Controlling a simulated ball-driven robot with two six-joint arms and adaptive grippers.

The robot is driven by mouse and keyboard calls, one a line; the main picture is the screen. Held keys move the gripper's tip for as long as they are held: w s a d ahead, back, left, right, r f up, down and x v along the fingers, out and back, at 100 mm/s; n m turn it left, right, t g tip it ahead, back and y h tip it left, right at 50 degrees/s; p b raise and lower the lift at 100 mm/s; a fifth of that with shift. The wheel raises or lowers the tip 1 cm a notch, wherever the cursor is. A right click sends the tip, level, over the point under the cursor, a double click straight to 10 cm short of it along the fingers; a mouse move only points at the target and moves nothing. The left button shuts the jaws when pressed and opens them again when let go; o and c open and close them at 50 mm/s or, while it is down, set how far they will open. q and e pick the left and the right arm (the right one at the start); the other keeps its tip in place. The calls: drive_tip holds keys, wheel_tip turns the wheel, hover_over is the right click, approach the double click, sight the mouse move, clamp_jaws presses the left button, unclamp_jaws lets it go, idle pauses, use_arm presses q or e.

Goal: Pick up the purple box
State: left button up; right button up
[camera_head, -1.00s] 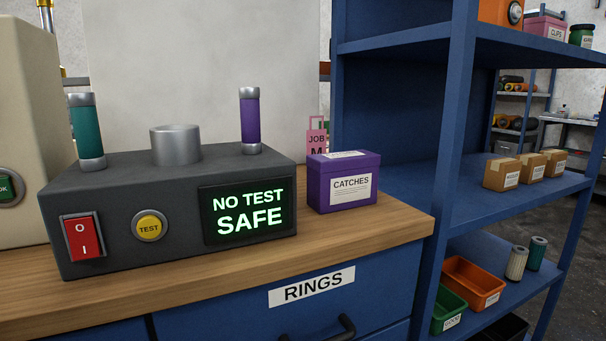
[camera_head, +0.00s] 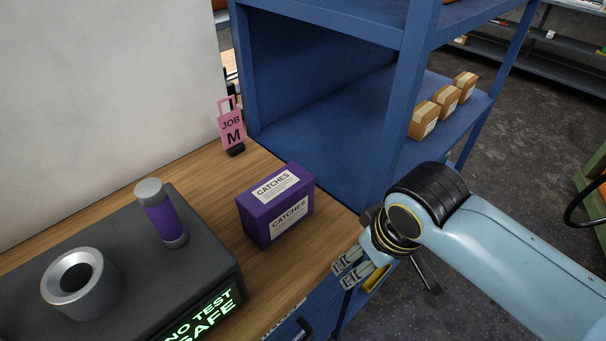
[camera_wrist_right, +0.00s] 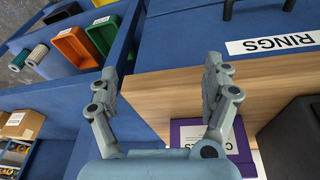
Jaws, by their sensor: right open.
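The purple box (camera_head: 262,222), labelled CATCHES, stands upright on the wooden bench top (camera_head: 222,192), between the dark test unit and the blue shelf. My right gripper (camera_head: 345,274) is open and empty. In the head view it is to the right of and nearer than the box, at the bench's front edge, apart from the box. In the right wrist view the purple box (camera_wrist_right: 182,132) shows at the bottom, partly hidden behind one finger and the gripper body. The fingers are spread wide there. My left gripper is not in view.
The dark test unit (camera_head: 205,255) with a purple cylinder (camera_head: 162,220) and a metal ring (camera_head: 75,280) stands left of the box. A pink JOB M tag (camera_head: 231,130) is behind it. The blue shelf (camera_head: 330,120) rises close behind right, bearing small cartons (camera_head: 424,120).

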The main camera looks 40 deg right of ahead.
wheel_tip(320, 180, up, 8)
drive_tip(key=w+m+p, duration=0.1)
drive_tip(key=p, duration=0.2)
wheel_tip(320, 180, up, 5)
drive_tip(key=m+g+y+p, duration=0.1)
drive_tip(key=m+g+p, duration=0.15)
drive_tip(key=m, duration=1.15)
hover_over(277, 187)
drive_tip(key=shift+s+d+f, duration=0.2)
drive_tip(key=shift+s, duration=0.15)
drive_tip(key=shift+w+a+f, duration=0.1)
drive_tip(key=shift+w+a, duration=0.1)
drive_tip(key=shift+w, duration=0.15)
drive_tip(key=shift+m, duration=0.3)
wheel_tip(277, 187, down, 5)
drive_tip(key=shift+r, duration=0.15)
wheel_tip(277, 187, down, 6)
drive_tip(key=shift+w+r+p, duration=0.1)
drive_tip(key=shift+r+p, duration=0.05)
drive_tip(key=shift+p, duration=0.35)
drive_tip(key=c, duration=1.5)
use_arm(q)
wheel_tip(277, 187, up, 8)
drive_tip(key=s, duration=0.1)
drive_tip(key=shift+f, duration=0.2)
use_arm(e)
drive_tip(key=shift+r, duration=0.15)
